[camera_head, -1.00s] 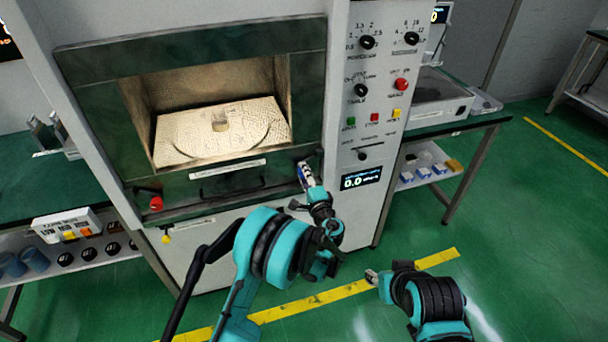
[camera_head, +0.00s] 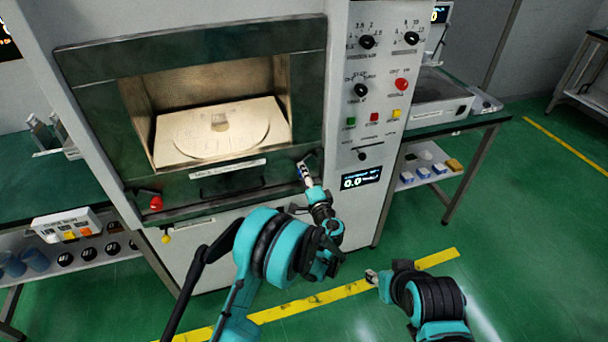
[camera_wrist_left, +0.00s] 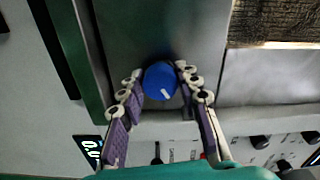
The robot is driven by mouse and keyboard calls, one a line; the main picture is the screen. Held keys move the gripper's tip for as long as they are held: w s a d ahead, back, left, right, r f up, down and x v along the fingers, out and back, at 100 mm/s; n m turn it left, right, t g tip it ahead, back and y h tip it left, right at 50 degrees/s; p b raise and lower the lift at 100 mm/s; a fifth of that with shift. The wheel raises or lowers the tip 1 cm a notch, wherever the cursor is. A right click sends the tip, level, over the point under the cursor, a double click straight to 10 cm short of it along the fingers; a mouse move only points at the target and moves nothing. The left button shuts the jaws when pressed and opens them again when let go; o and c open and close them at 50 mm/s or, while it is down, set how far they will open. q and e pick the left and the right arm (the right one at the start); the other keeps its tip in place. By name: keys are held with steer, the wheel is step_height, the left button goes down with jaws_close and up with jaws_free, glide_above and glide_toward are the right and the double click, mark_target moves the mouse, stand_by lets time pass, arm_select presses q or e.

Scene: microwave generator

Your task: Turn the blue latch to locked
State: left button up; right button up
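The mark points down and slightly right in that view. My left gripper (camera_wrist_left: 159,75) has a fingertip on each side of the knob, close against it. In the head view my left gripper (camera_head: 306,171) is at the lower right corner of the microwave door (camera_head: 190,49) and mostly hides the latch. My right gripper (camera_head: 372,277) is low, away from the machine; its fingers are too small to read.
A red knob (camera_head: 156,203) is at the door's lower left. The control panel (camera_head: 376,120) with dials and buttons is just right of my left gripper. A side table (camera_head: 455,124) stands further right. Green floor is free around my right arm.

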arm_select(q)
steer(key=o, duration=0.3)
steer(key=v, duration=1.2)
